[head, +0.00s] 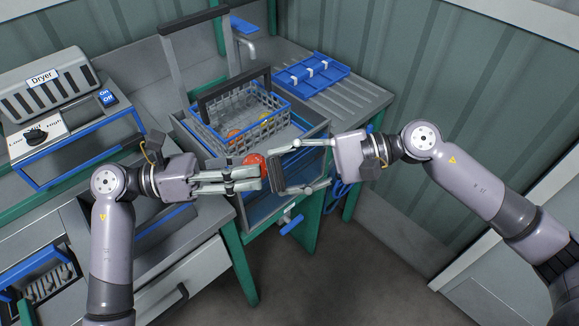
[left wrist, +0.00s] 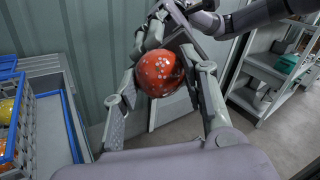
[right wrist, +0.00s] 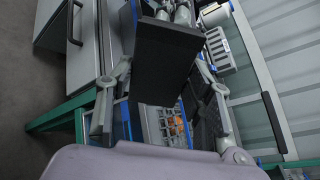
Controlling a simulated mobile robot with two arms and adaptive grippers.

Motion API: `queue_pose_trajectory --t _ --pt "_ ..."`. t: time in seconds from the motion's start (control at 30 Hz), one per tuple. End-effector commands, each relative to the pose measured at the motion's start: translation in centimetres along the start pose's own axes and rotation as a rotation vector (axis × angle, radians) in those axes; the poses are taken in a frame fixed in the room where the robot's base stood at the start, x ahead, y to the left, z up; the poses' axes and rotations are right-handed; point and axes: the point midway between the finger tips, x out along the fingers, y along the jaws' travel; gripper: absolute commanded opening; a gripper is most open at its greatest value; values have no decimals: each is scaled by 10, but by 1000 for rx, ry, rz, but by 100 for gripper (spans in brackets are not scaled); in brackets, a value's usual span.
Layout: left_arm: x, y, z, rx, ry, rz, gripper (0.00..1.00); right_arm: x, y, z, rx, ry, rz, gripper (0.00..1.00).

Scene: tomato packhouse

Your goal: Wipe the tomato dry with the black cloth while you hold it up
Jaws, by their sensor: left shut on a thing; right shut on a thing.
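A red tomato (head: 254,160) is held up in front of the wash tank by my left gripper (head: 258,174). In the left wrist view the tomato (left wrist: 160,74) sits between the two fingers, with small pale spots on its skin that look like water drops. My right gripper (head: 293,167) is shut on the black cloth (head: 277,172), which hangs flat and dark close to the tomato's right side. In the right wrist view the cloth (right wrist: 165,55) hides the tomato, so I cannot tell whether they touch.
A wire basket (head: 206,135) with several orange and yellow tomatoes sits over the wash tank (head: 318,133) behind the grippers. A blue rack (head: 325,82) lies on the draining board at the right. A dryer (head: 48,95) stands at the left. The floor in front is clear.

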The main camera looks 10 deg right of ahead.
Motion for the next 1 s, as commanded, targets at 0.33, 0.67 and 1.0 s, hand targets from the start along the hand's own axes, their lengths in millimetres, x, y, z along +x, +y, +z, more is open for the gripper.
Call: queue_pose_trajectory --t 0.33,0.67,1.0 --pt "1 0 -1 -1 2 -2 24 -3 -17 10 -2 -4 -3 25" --pt "0 0 -1 -1 2 -1 24 -5 -26 14 -1 -3 -3 25" --pt "0 0 -1 -1 3 -1 24 -5 -23 12 -1 -2 -3 25"
